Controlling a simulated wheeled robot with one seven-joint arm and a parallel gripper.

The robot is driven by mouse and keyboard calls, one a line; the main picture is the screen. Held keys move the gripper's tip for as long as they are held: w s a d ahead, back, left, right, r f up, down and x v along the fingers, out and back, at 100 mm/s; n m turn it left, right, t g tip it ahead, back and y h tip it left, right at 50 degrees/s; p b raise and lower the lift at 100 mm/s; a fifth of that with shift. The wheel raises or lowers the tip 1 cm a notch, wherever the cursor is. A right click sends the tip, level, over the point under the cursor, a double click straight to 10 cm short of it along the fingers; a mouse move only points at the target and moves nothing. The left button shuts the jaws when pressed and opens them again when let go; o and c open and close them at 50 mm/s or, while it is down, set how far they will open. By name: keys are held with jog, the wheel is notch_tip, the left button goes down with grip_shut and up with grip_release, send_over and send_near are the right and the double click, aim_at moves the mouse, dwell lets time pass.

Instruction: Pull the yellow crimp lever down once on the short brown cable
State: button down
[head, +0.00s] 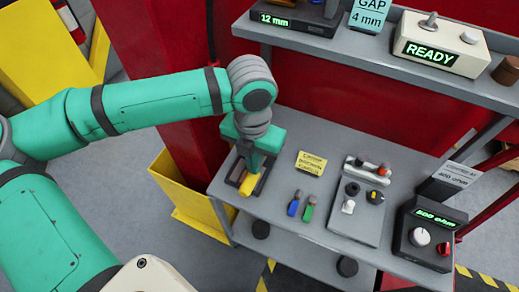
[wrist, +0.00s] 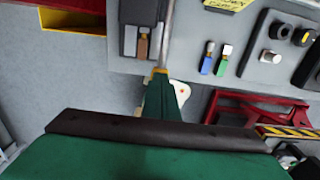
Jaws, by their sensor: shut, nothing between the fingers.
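The dark crimp tool (head: 236,174) stands at the left end of the grey bench, partly hidden by my gripper. Its yellow lever (head: 246,187) shows just below my gripper (head: 253,165) in the head view. In the wrist view a grey rod runs from beside the tool (wrist: 128,38) to a small yellow part (wrist: 160,71) near the bench edge. The short brown cable (wrist: 143,47) lies at the tool's front. My gripper is shut with nothing held, over the tool. Whether it touches the lever is hidden.
A blue cable (head: 294,205) and a green cable (head: 308,211) lie on the bench beside a yellow sign (head: 312,163). A knob panel (head: 360,205) and a 500 ohm meter (head: 428,235) stand to the right. A grey shelf (head: 370,55) overhangs the back.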

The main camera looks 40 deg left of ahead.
notch_tip(320, 180, up, 12)
dwell(2.4)
jog(key=shift+r, duration=0.1)
jog(key=shift+d, duration=0.1)
dwell(0.5)
